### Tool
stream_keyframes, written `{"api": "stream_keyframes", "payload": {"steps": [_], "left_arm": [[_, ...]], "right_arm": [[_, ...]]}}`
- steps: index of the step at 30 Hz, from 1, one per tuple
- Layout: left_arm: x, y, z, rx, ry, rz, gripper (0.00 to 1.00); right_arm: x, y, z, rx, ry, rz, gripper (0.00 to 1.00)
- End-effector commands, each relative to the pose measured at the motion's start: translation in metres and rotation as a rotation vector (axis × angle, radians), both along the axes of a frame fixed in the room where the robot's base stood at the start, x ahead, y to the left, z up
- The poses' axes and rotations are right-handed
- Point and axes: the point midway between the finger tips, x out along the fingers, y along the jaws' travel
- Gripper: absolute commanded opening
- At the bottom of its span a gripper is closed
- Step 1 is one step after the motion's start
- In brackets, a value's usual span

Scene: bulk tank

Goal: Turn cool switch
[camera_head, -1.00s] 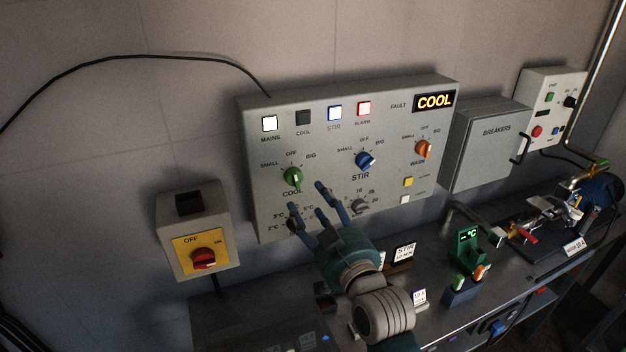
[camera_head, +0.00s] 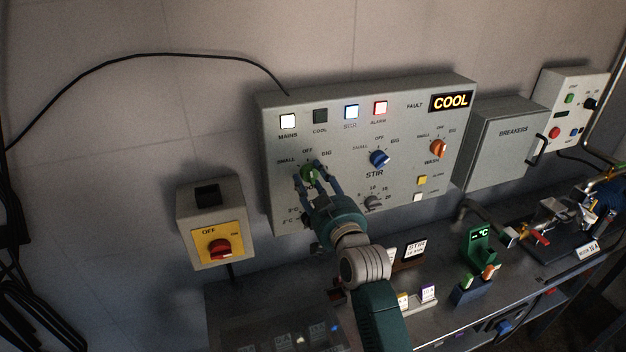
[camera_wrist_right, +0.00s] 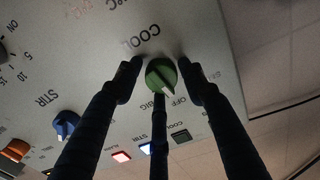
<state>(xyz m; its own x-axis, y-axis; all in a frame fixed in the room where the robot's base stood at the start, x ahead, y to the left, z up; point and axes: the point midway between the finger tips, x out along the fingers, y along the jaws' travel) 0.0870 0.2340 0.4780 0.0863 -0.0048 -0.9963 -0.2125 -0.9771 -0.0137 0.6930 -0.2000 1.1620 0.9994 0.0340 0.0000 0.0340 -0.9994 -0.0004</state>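The green COOL knob (camera_head: 309,174) is on the lower left of the grey control panel (camera_head: 405,125), with SMALL, OFF and BIG marked around it. It also shows in the wrist view (camera_wrist_right: 160,75), its pale pointer towards the OFF label. My right gripper (camera_head: 314,171) is at the knob, with fingers on either side of it. In the wrist view my right gripper's fingertips (camera_wrist_right: 160,68) flank the knob with small gaps showing; firm contact is not visible. The COOL lamp (camera_head: 320,116) is dark. My left gripper is not in view.
The blue STIR knob (camera_head: 379,158) and orange WASH knob (camera_head: 438,147) sit to the right on the panel. A box with a red rotary switch (camera_head: 220,249) is at lower left. A bench (camera_head: 440,320) with small items runs below.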

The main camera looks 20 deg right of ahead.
Motion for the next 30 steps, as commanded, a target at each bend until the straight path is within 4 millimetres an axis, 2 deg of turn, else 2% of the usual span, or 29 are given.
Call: {"api": "stream_keyframes", "payload": {"steps": [1,4,9,15,23,24,27,30], "left_arm": [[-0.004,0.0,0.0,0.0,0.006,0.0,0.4],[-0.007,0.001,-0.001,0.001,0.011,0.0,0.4],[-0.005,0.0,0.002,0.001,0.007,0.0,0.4],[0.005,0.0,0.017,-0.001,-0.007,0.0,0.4],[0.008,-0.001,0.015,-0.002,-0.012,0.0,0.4],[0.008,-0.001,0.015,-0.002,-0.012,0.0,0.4],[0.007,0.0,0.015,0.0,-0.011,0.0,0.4],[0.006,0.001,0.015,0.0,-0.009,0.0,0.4]], "right_arm": [[0.0,0.0,0.0,0.0,0.0,0.0,0.26],[0.0,0.0,0.0,0.0,0.001,0.0,0.07],[0.0,0.0,0.0,0.013,0.004,0.001,0.07],[0.0,0.002,-0.001,0.168,0.014,0.001,0.07],[0.0,0.002,-0.004,0.182,0.014,0.002,0.07],[0.0,0.002,-0.004,0.182,0.015,0.002,0.37],[0.0,0.001,-0.003,0.181,0.013,0.001,0.52],[0.0,0.001,-0.002,0.181,0.011,0.001,0.52]]}}
